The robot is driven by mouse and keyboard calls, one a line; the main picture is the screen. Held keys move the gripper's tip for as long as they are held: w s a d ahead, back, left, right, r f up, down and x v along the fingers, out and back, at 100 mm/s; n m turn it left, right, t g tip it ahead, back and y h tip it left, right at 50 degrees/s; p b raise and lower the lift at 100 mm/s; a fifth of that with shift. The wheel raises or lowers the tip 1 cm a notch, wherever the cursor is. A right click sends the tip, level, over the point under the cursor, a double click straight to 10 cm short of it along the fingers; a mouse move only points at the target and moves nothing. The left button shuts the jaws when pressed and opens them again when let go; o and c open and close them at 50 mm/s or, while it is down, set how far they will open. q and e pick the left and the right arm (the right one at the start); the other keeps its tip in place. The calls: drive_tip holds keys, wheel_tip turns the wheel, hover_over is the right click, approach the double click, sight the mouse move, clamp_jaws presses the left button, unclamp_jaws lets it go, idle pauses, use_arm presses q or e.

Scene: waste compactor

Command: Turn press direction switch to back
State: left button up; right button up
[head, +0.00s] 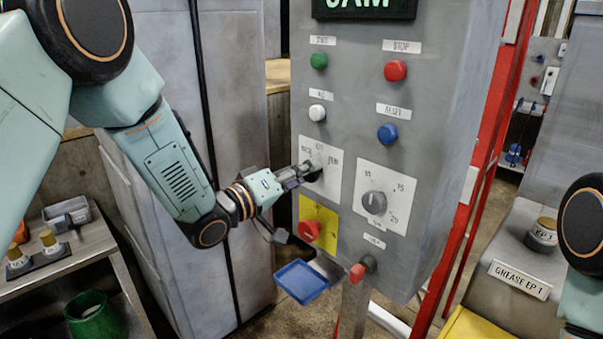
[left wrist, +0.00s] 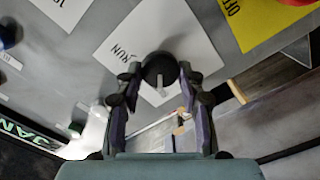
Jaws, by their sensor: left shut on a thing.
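The press direction switch (left wrist: 160,68) is a dark round knob with a light pointer mark, on a white label plate (head: 333,160) on the grey control panel (head: 350,80). My left gripper (head: 309,173) is at this knob, and in the left wrist view its two fingers (left wrist: 160,92) close around the knob from both sides. In the wrist view the word RUN shows beside the knob. In the head view the gripper hides most of the knob. My right gripper is not in view; only part of my right arm shows at the right edge.
Green (head: 318,60), red (head: 395,71), white (head: 317,113) and blue (head: 387,133) buttons sit above. A grey dial (head: 374,203) is to the right. A red knob (head: 310,230) on yellow and a blue tray (head: 301,281) are below. A red post (head: 490,150) stands right of the panel.

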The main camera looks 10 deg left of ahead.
use_arm(q)
drive_tip(key=shift+w+r, duration=0.1)
drive_tip(key=shift+r, duration=0.15)
drive_tip(key=o, duration=0.8)
drive_tip(key=shift+c, duration=0.2)
drive_tip(key=o, duration=0.4)
drive_tip(key=shift+d+f, duration=0.15)
drive_tip(key=shift+f, duration=0.05)
drive_tip(key=shift+v, duration=6.1)
drive_tip(key=shift+w+d+f, duration=0.1)
